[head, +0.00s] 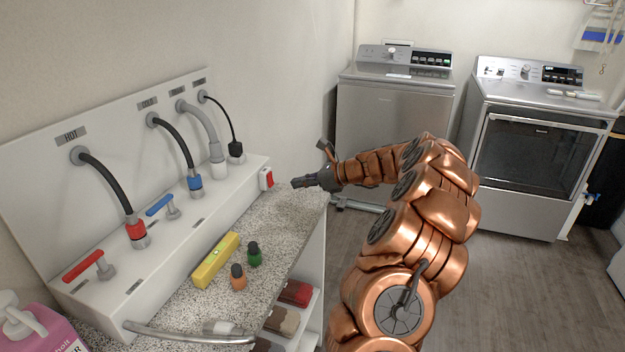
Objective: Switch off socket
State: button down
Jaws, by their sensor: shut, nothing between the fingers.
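A red switch (268,178) sits on the front right end of the white utility box, below the socket. A black plug (236,149) with a black cord stands in the socket area on top of the box. My gripper (295,183) is shut and empty, its tips pointing left at the red switch. A small gap shows between the tips and the switch in the picture; the depth between them is hard to judge. I cannot tell which position the switch is in.
Hot and cold hoses with a red lever (83,266) and a blue lever (160,205) are left of the plug. Two appliances (395,120) stand behind.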

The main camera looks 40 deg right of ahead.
aim_at(271, 185)
jog(key=shift+r+x, duration=0.2)
jog(key=shift+x, duration=0.85)
jog(key=shift+r+x, duration=0.15)
jog(key=shift+x, duration=0.9)
jog(key=shift+r+x, duration=0.2)
jog(key=shift+x, duration=0.8)
jog(key=shift+w+a, duration=0.2)
jog(key=shift+w, duration=0.05)
jog(key=shift+w+a+f+t+y+b, duration=0.15)
jog(key=shift+w+f+t+y+b, duration=0.2)
jog(key=shift+t, duration=0.25)
jog(key=shift+s+a+r+t+y, duration=0.1)
jog(key=shift+t+y, duration=0.15)
jog(key=shift+t, duration=0.05)
jog(key=shift+s+p, duration=0.25)
jog(key=shift+p, duration=0.05)
jog(key=s+d, duration=0.2)
jog(key=s, duration=0.1)
jog(key=s+d, duration=0.2)
jog(key=s, duration=0.1)
jog(key=shift+d+p, duration=0.3)
jog(key=shift+d, duration=0.1)
jog(key=v, duration=0.6)
jog(key=shift+s, duration=0.3)
